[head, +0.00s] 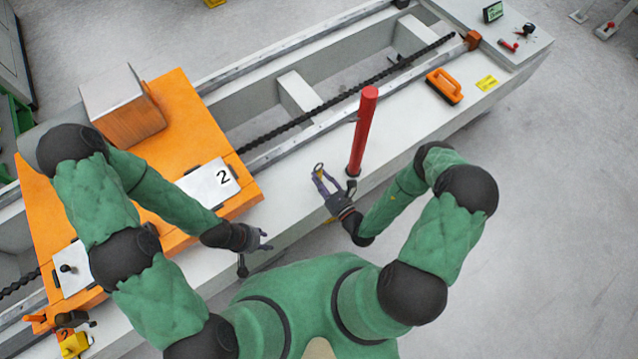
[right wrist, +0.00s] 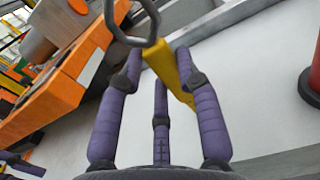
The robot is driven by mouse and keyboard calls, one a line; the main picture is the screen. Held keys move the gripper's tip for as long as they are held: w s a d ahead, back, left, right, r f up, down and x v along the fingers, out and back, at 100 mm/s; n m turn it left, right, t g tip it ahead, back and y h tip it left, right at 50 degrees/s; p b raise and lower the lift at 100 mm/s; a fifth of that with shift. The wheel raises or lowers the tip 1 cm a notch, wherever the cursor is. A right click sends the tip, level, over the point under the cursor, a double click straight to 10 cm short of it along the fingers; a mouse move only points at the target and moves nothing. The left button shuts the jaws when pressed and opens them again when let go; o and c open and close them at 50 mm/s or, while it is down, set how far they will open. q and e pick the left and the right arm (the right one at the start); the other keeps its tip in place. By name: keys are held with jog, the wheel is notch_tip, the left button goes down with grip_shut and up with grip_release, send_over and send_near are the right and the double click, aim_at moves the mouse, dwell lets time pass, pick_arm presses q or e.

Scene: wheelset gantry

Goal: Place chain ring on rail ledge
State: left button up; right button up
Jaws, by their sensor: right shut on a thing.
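The chain ring (right wrist: 133,30) is a dark metal loop at the top of the right wrist view, with a yellow strip (right wrist: 172,72) below it. In the head view the ring (head: 319,167) is small, at the tips of my right gripper (head: 321,178). My right gripper (right wrist: 152,60) is shut on it, its purple fingers on either side. I hold it above the pale rail ledge (head: 296,212), left of the red post. I cannot tell whether ring and ledge touch. My left gripper (head: 266,241) is near the orange carriage, seemingly empty; its opening is unclear.
A red post (head: 362,135) stands upright on the ledge close to my right gripper. An orange-handled tool (head: 444,86) lies farther right. The ledge between post and tool looks clear.

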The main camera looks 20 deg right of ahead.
jog(key=shift+w+a+f, duration=0.1)
jog(key=shift+w+f, duration=0.1)
jog(key=shift+f, duration=0.05)
jog(key=f+b, duration=0.2)
jog(key=f, duration=0.1)
jog(key=shift+w+f, duration=0.2)
jog(key=shift+f, duration=0.05)
jog(key=shift+r, duration=0.1)
jog(key=o, duration=0.7)
jog(key=shift+f, duration=0.2)
jog(key=o, duration=0.4)
jog(key=shift+o, duration=0.2)
